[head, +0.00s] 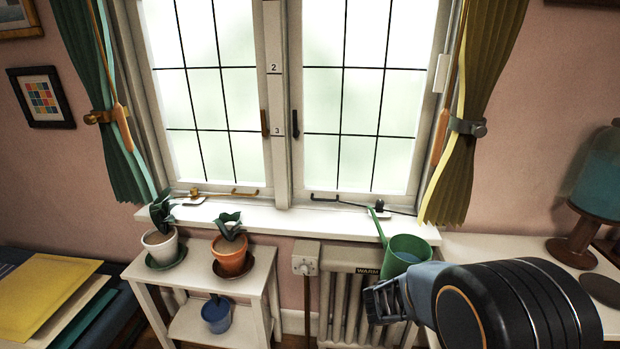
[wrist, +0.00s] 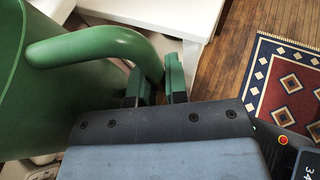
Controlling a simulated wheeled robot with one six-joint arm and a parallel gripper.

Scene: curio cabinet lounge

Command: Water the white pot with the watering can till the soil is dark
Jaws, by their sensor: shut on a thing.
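The green watering can (head: 408,248) is held upright in front of the right end of the window sill, above the radiator, with its spout rising to the left. My gripper (head: 383,300) is shut on its handle, which curves between the fingers (wrist: 157,88) in the wrist view (wrist: 95,45). The white pot (head: 160,246) with a dark-leaved plant stands on a green saucer (head: 168,263), at the left of a small white stand (head: 198,262). The can is well to the right of it. The pot's soil is too small to judge.
A terracotta pot (head: 232,262) stands beside the white pot on the stand; a blue pot (head: 217,316) is on its lower shelf. The window sill (head: 290,222) and radiator (head: 345,295) lie behind. A glass jar (head: 600,175) stands at the right. A patterned rug (wrist: 285,75) lies on the floor.

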